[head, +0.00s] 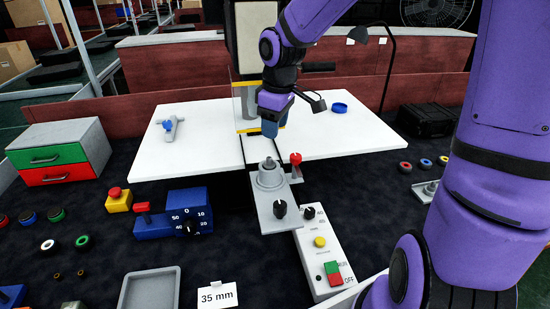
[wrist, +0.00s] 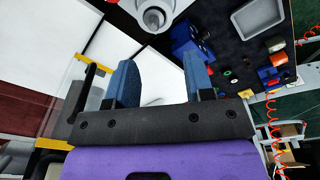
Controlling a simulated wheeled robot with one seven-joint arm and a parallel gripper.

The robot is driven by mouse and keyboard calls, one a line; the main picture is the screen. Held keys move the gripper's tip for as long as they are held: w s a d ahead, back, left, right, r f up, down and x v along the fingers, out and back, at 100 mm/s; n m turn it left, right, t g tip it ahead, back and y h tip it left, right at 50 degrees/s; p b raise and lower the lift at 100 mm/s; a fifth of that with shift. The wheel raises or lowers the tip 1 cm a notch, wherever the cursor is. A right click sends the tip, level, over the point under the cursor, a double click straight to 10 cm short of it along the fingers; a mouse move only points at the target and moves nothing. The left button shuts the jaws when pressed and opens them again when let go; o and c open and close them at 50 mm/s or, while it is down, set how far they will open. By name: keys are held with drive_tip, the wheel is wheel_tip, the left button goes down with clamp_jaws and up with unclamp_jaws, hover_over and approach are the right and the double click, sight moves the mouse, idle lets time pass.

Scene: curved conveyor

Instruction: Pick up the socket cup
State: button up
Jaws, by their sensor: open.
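I cannot tell for certain which thing is the socket cup. A shallow round blue cup-like piece (head: 339,108) lies on the right white board, to the right of my gripper. A stepped round grey piece (head: 270,176) sits on a grey fixture in front of my gripper; it also shows at the top of the wrist view (wrist: 153,17). My gripper (head: 271,124) points down above the boards' inner edges. Its two blue fingers are apart in the wrist view (wrist: 160,78), with nothing held between them.
A grey T-shaped piece with a blue part (head: 170,127) lies on the left white board (head: 200,150). A red-knobbed lever (head: 295,160) stands beside the grey fixture. A blue dial box (head: 190,212), control panel (head: 322,250) and grey tray (head: 150,290) are nearer.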

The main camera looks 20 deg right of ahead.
sight(269, 158)
drive_tip(key=shift+w+a+f, duration=0.1)
drive_tip(key=shift+w+f, duration=0.35)
drive_tip(key=shift+f, duration=1.45)
drive_tip(key=shift+w+a+f, duration=0.1)
drive_tip(key=shift+w+f, duration=0.35)
drive_tip(key=shift+f, duration=1.45)
drive_tip(key=shift+w+f, duration=0.45)
drive_tip(key=shift+f, duration=1.45)
clamp_jaws()
